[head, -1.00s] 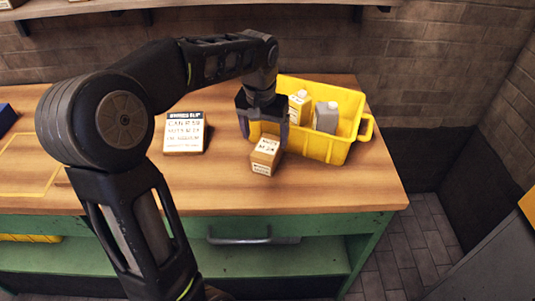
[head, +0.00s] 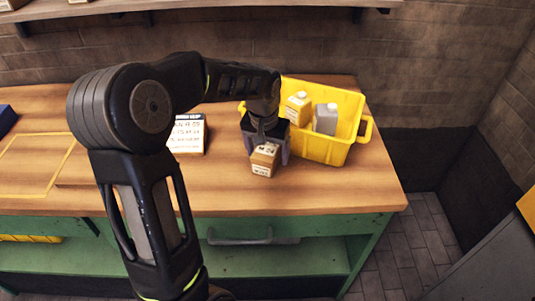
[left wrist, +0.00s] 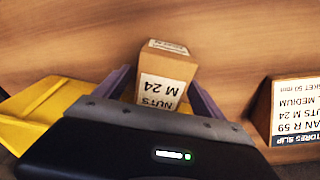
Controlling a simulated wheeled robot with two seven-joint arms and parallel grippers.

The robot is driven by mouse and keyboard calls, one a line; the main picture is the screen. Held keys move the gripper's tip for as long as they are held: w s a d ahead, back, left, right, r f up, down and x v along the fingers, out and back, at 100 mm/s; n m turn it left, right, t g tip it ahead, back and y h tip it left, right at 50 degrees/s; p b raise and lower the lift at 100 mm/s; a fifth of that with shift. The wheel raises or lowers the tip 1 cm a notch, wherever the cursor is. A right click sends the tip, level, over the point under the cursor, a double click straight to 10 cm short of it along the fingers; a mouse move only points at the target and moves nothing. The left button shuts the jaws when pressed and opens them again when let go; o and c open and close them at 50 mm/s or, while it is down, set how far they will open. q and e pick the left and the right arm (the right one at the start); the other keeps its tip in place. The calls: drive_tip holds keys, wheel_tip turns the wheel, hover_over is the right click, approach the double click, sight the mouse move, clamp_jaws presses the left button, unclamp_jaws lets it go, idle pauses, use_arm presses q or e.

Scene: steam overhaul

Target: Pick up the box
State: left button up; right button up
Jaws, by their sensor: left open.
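A small cardboard box (head: 265,160) labelled NUTS M 24 stands on the wooden bench in front of the yellow bin. In the left wrist view the box (left wrist: 165,76) is near the middle, its label facing the camera upside down. My left gripper (head: 267,151) is open and low at the box. In the left wrist view its two purple fingers (left wrist: 162,85) are spread, one on each side of the box, with small gaps visible. The gripper body hides the near lower part of the box there. My right gripper is not in view.
The yellow bin (head: 322,147), holding a yellowish carton (head: 299,107) and a grey bottle (head: 325,119), is close behind and right of the box. A storeroom slip block (head: 188,136) is to the left, partly hidden by my arm. The bench front (head: 330,190) is clear.

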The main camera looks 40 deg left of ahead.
use_arm(q)
drive_tip(key=shift+f, duration=0.55)
drive_tip(key=shift+c, duration=0.4)
drive_tip(key=shift+r, duration=0.1)
clamp_jaws()
idle(0.4)
